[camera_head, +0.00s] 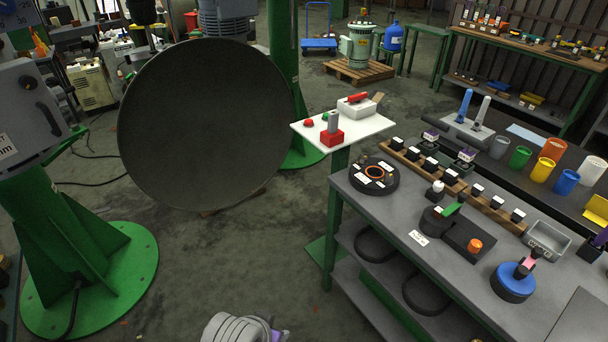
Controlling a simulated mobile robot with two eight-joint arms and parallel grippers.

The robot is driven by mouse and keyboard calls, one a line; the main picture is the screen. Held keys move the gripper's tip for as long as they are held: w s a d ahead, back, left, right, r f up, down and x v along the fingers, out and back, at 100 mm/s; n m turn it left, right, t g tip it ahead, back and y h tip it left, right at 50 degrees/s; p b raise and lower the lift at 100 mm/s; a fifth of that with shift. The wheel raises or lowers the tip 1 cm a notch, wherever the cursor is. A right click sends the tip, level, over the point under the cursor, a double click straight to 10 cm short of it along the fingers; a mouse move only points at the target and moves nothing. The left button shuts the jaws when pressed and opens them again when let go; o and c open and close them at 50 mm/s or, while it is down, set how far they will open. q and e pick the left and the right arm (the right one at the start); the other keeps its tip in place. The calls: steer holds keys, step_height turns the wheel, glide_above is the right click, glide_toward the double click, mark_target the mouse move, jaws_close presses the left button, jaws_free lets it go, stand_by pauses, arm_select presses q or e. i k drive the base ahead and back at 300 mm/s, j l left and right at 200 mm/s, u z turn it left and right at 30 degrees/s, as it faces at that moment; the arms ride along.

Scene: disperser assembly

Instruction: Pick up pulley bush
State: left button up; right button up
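No part is clearly recognizable as the pulley bush at this size. On the grey workbench (394,210), a black round disc (381,187) carries an orange ring (374,172) and small white labels. Nearby are a small white-topped piece (438,187) and a black block with an orange knob (474,245). I cannot tell whether any of these is the bush. A white ribbed arm part of mine shows at the bottom edge, left of the workbench. Neither gripper's fingers are in view.
A large dark disc (205,125) stands on the left near a green pedestal (100,270). A white side table (350,129) holds red and grey items. Coloured cups (520,157) and a blue round part (513,283) lie to the right. Floor left of the workbench is open.

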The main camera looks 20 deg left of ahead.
mark_target(396, 143)
steer(key=u, duration=0.25)
steer(key=i+j+z, duration=0.45)
steer(key=i, duration=0.35)
steer(key=i+j+z, duration=0.45)
steer(key=i+j, duration=0.25)
steer(key=i, duration=0.05)
